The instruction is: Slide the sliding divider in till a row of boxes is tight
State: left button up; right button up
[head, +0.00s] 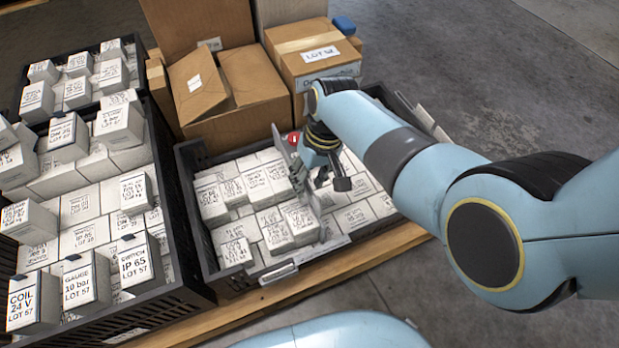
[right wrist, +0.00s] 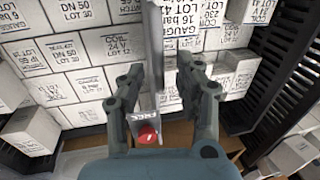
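A black crate (head: 207,237) holds rows of white labelled boxes (head: 257,186). The sliding divider (head: 281,146), a thin grey plate, stands across the crate with boxes on both sides. A red knob (head: 293,138) is at its back end. My right gripper (head: 325,182) is over the crate at the divider. In the right wrist view, the divider (right wrist: 155,45) and red knob (right wrist: 148,135) lie between my spread fingers (right wrist: 162,74), with visible gaps to the plate. Whether the boxes touch the divider is hard to tell. My left gripper is out of view.
Overfilled dark crates of white boxes (head: 85,235) stand close on the left. Brown cartons (head: 235,100) stand behind the crate. A grey metal piece (head: 278,273) sits on the front rim. Wooden pallet edge (head: 340,262) runs along the front; concrete floor (head: 480,75) is open to the right.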

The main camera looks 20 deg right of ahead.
jog(key=shift+r, duration=0.1)
notch_tip(320, 180, up, 12)
jog(key=d, duration=0.2)
jog(key=shift+w+d+f, duration=0.15)
jog(key=shift+f, duration=0.05)
dwell(0.5)
jog(key=s+d+f+h+p, duration=0.1)
jog(key=s+d+f+p, duration=0.4)
jog(key=s, duration=0.7)
jog(key=s+d+f+m+t+h+p, duration=0.1)
jog(key=s+d+f, duration=0.2)
jog(key=s+d, duration=0.6)
jog(key=s+d+f+h+p, duration=0.1)
jog(key=s+d+f+p, duration=0.3)
jog(key=s, duration=1)
pick_arm(q)
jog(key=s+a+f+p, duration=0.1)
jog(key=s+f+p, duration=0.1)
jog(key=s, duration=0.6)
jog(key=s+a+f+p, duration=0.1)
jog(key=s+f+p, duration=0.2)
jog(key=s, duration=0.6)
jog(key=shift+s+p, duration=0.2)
jog(key=shift+p, duration=0.95)
pick_arm(e)
jog(key=s+f, duration=0.1)
jog(key=s, duration=1)
jog(key=shift+s+a, duration=0.15)
jog(key=shift+s, duration=0.1)
